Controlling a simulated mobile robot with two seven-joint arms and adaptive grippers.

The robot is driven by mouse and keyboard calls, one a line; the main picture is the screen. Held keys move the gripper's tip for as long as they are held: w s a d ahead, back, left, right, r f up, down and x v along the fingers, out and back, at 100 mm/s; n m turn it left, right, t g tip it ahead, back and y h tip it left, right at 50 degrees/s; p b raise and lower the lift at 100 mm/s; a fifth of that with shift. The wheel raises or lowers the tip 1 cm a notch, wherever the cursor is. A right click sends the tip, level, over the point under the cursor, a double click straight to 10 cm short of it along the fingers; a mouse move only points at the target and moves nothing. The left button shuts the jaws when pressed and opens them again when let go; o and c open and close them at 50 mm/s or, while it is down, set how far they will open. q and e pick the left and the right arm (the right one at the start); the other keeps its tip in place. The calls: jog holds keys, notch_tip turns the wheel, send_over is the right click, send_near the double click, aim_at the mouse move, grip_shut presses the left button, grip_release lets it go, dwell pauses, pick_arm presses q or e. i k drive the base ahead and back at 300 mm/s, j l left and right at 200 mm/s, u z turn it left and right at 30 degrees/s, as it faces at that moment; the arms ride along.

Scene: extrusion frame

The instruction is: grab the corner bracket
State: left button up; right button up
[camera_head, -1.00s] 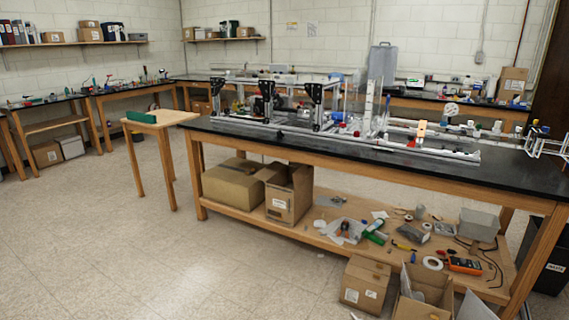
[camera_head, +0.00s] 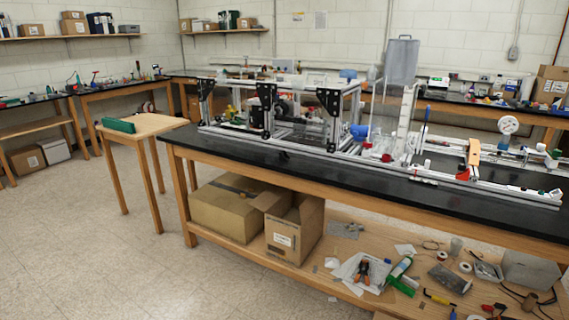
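The extrusion frame (camera_head: 300,88) stands on the black-topped bench, built of silver bars. Black triangular bracket-like plates sit at its upper corners: one at the left (camera_head: 205,88), one in the middle (camera_head: 267,95) and one at the right (camera_head: 329,101). A small dark piece (camera_head: 283,154) lies on the bench top in front of the frame, near the front edge. It is too small to tell whether it is a loose corner bracket. Neither of my grippers is in view.
The black bench top (camera_head: 400,205) has a clear strip along its front edge. A small wooden table (camera_head: 155,124) with a green object (camera_head: 118,125) stands to the left. Boxes and tools fill the lower shelf (camera_head: 345,250). The floor (camera_head: 90,240) at the left is open.

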aim_at(283, 155)
jog(key=i+z, duration=0.15)
jog(key=z, duration=0.2)
jog(key=i+j+z, duration=0.1)
jog(key=z, duration=0.25)
jog(key=i+j+z, duration=0.2)
jog(key=j+z, duration=0.15)
jog(key=j, duration=0.25)
jog(key=i+j+z, duration=0.2)
jog(key=j, duration=0.2)
jog(key=i+j+z, duration=0.1)
jog(key=j, duration=0.35)
jog(key=i+j+z, duration=0.1)
jog(key=j, duration=0.4)
